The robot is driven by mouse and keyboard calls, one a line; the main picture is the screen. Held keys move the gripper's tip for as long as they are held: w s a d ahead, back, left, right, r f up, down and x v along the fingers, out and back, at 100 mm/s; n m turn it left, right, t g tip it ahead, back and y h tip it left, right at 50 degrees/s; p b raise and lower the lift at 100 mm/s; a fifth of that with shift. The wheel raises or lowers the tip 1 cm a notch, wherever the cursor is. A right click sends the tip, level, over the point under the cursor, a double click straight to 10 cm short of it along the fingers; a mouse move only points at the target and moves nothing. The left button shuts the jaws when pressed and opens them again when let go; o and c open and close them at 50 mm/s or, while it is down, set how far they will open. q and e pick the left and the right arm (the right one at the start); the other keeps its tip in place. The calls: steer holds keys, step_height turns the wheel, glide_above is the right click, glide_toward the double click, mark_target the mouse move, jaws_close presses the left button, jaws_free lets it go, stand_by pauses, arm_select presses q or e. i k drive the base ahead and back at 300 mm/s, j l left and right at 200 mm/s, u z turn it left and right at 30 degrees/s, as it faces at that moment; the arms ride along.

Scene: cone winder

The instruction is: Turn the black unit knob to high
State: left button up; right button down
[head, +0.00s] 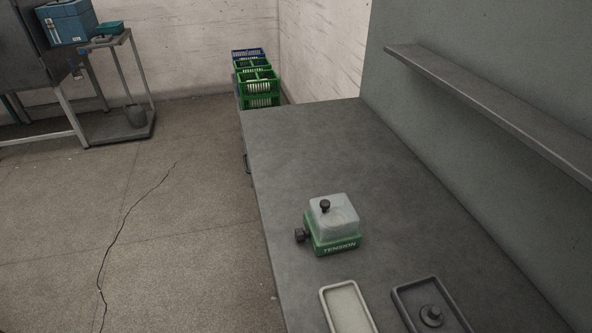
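A green unit (337,245) lettered "TENSION" sits on the grey bench. A cloudy, see-through cover (336,215) stands on top of it, with a small black knob (325,205) on the cover. A larger black knob (301,236) sticks out from the unit's left side. I cannot make out any setting mark on either knob. No black-bodied unit is in view. Neither of my grippers is in view.
The grey bench top (300,150) is clear behind the unit. In front are a pale empty tray (346,308) and a dark tray (402,300) holding a round black part (431,315). A shelf (480,105) juts from the right wall. Crates (259,88) stand beyond the bench.

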mark_target(301, 235)
steer(key=i+j+z, duration=0.15)
steer(key=i+z, duration=0.15)
steer(key=z, duration=0.25)
steer(key=i+j+z, duration=0.25)
steer(key=z, duration=0.25)
steer(key=i+j+z, duration=0.2)
steer(key=j+z, duration=0.35)
steer(key=i+j+z, duration=0.1)
steer(key=j+z, duration=0.2)
steer(key=z, duration=0.2)
steer(key=j+z, duration=0.95)
steer(key=z, duration=0.15)
steer(key=k+j+z, duration=0.2)
steer(key=j+z, duration=0.3)
steer(key=k+j+z, duration=0.2)
steer(key=z, duration=0.35)
steer(key=j, duration=0.1)
